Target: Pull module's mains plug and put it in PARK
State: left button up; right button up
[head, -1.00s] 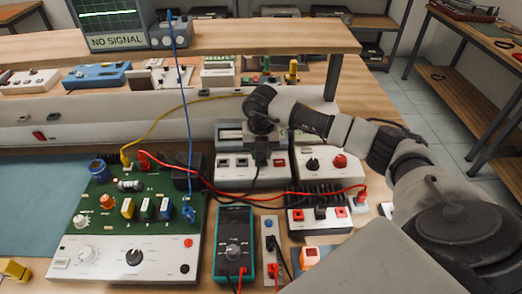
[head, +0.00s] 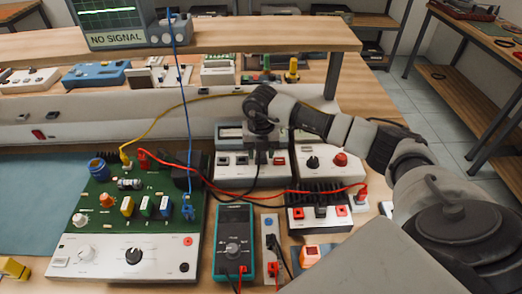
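The module looks to be the green circuit board (head: 112,217) with a white control panel, at the left on the bench. My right gripper (head: 262,156) points down at a white socket box (head: 231,173) behind the multimeter. A dark shape, which could be the mains plug or my fingers, is at the box's front, where a black cable runs. My wrist hides the fingertips, so I cannot tell whether they are shut on a plug. No PARK label is readable. My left gripper is not in view.
A multimeter (head: 233,248) and a narrow socket strip (head: 271,250) stand in front. A black finned box (head: 319,213) with red terminals and a white box with a red knob (head: 340,160) are to the right. Red, yellow and blue leads (head: 182,110) cross the space. A shelf overhangs behind.

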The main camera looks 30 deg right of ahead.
jog(key=shift+o, duration=1)
notch_tip(320, 180, up, 16)
jog(key=p, duration=0.2)
jog(key=shift+f, duration=0.2)
dwell(0.6)
